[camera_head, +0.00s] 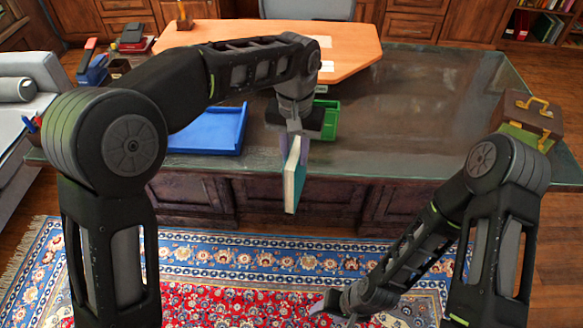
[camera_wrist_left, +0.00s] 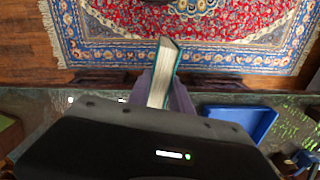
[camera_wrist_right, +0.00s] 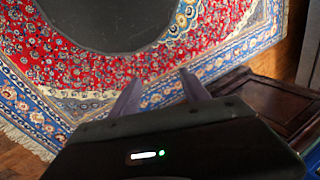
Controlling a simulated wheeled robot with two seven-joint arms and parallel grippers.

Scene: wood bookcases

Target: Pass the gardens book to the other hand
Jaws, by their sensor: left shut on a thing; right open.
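The gardens book (camera_head: 295,176) is a teal-covered book with pale page edges; its title cannot be read here. It hangs upright in front of the desk edge in the head view. My left gripper (camera_head: 297,148) is shut on its upper part. In the left wrist view the book (camera_wrist_left: 164,75) stands out between the left fingers (camera_wrist_left: 163,95). My right gripper (camera_head: 322,304) is low over the rug, to the right of and below the book, apart from it. In the right wrist view its fingers (camera_wrist_right: 160,92) are spread and empty.
The glass-topped desk (camera_head: 420,105) stands behind the book. On it are a blue tray (camera_head: 208,130), a green tray (camera_head: 330,120), an orange board (camera_head: 350,50) and a brown briefcase (camera_head: 532,112). A grey sofa (camera_head: 45,75) stands at left. The patterned rug (camera_head: 250,245) in front is clear.

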